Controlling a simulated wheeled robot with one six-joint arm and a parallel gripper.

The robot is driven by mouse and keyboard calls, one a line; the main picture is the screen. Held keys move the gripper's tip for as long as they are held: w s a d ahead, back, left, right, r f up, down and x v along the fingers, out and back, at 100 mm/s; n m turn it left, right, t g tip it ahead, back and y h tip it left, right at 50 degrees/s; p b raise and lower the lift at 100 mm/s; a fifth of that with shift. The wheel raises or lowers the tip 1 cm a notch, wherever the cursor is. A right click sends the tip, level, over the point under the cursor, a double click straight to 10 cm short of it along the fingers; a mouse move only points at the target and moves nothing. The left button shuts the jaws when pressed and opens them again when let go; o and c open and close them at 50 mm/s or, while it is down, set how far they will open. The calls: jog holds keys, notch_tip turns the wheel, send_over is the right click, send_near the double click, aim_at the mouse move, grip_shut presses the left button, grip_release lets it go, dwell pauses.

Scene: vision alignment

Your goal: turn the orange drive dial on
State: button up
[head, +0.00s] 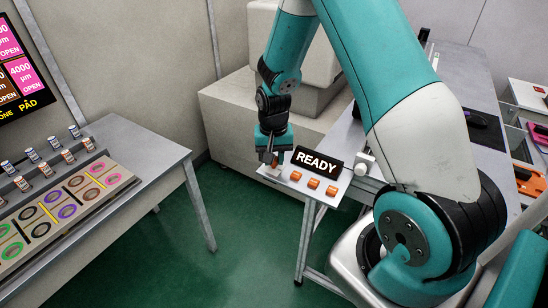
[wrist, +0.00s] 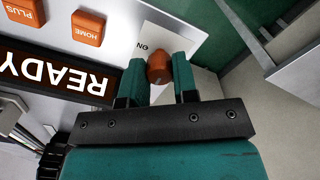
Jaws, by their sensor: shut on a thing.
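The orange drive dial (wrist: 158,68) is a small knob on a white panel (wrist: 197,12) in the wrist view, with an "ON" marking beside it that reads upside down. My gripper (wrist: 161,80) has its two teal fingers on either side of the dial and is shut on it. In the head view my gripper (head: 271,157) points down at the left end of the panel, and the dial there is mostly hidden by the fingers. The exact angle of the dial is hard to tell.
Orange buttons line the panel, among them HOME (wrist: 88,28) and PLUS (wrist: 24,12). A black READY sign (head: 318,164) stands just behind them. A table (head: 152,160) with coloured ring pads and small jars is at left. Green floor (head: 225,235) lies clear between.

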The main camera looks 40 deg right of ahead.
jog(key=shift+w+r+m, duration=0.1)
jog(key=shift+m, duration=0.2)
jog(key=o, duration=0.9)
jog(key=shift+o, duration=0.2)
jog(key=shift+r, duration=0.1)
notch_tip(320, 180, up, 17)
jog(key=b, duration=0.3)
jog(key=shift+r, duration=0.1)
